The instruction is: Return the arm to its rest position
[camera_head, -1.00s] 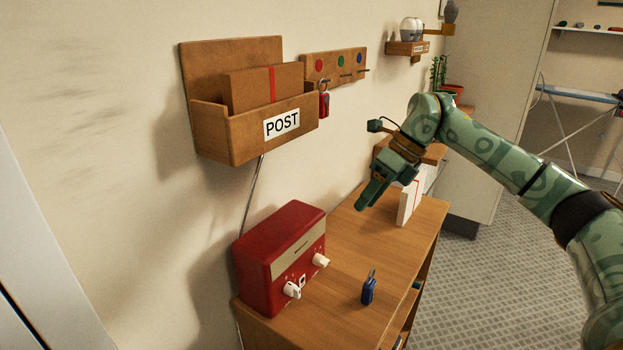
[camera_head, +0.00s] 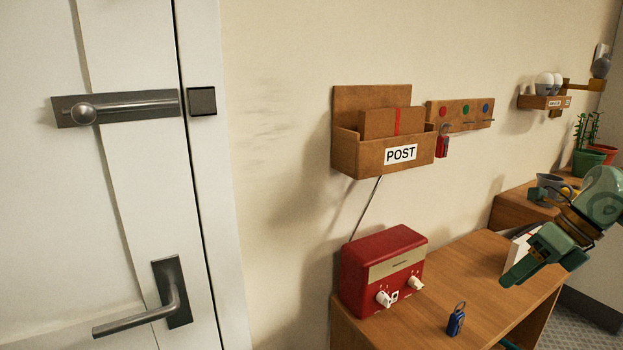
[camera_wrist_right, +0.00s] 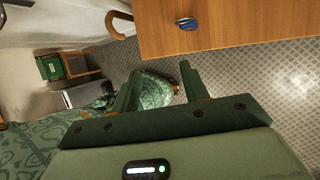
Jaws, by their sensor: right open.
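My right arm comes in at the right edge of the head view. Its green right gripper (camera_head: 522,268) hangs over the far right part of the wooden desk (camera_head: 480,262), in front of a white box-like thing (camera_head: 520,246). In the right wrist view the two fingers of this gripper (camera_wrist_right: 160,72) stand apart with nothing held between them. Part of my own patterned green body shows beyond them. My left gripper is in neither view.
A red radio-like box (camera_head: 384,268) and a blue tag (camera_head: 456,320) are on the desk. A POST box (camera_head: 348,152) and a hook board (camera_head: 460,112) with a red tag (camera_head: 442,142) hang on the wall. A white door (camera_head: 130,200) stands at left.

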